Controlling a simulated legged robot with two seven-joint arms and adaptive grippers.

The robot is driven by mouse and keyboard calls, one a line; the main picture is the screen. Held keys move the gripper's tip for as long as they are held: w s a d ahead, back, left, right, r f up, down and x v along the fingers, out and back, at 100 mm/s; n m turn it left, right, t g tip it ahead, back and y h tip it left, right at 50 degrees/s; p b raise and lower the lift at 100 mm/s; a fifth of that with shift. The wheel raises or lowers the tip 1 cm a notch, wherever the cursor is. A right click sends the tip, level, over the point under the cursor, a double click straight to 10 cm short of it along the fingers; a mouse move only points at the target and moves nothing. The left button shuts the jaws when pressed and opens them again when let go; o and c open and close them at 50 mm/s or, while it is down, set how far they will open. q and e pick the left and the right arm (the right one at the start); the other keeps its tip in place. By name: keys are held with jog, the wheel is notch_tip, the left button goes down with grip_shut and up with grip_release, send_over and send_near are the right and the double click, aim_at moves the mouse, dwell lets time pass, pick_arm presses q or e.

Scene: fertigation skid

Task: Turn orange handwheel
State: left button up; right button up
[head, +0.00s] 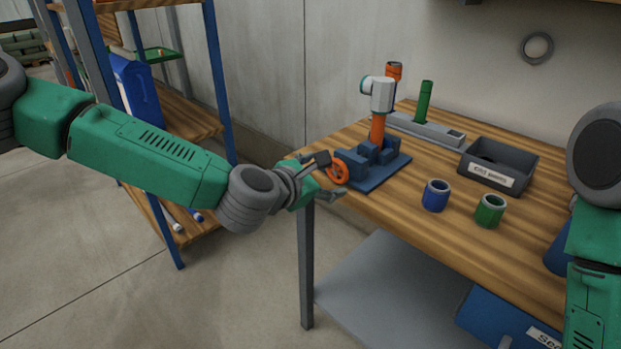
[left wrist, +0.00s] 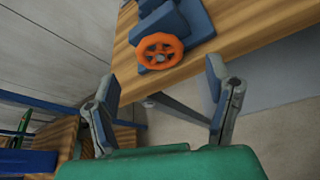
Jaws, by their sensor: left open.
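The orange handwheel (head: 337,171) is on the near left side of a blue vise-like fixture (head: 372,167) at the left end of the wooden table. My left gripper (head: 328,177) is at the table's left edge, close to the wheel in the head view. In the left wrist view the orange handwheel (left wrist: 159,51) shows whole, beyond and between the two spread fingers of my left gripper (left wrist: 162,95). The fingers are open and empty, and there is a gap to the wheel. My right arm shows at the right edge of the head view, but its gripper does not.
An orange and white pipe piece (head: 379,105) stands upright in the fixture. A blue cup (head: 435,195), a green cup (head: 489,210) and a grey labelled bin (head: 497,165) are on the table (head: 520,240). A shelf rack (head: 187,120) stands behind my left arm.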

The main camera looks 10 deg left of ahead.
pick_arm(q)
jog(key=shift+v, duration=2.65)
jog(key=shift+c, duration=0.5)
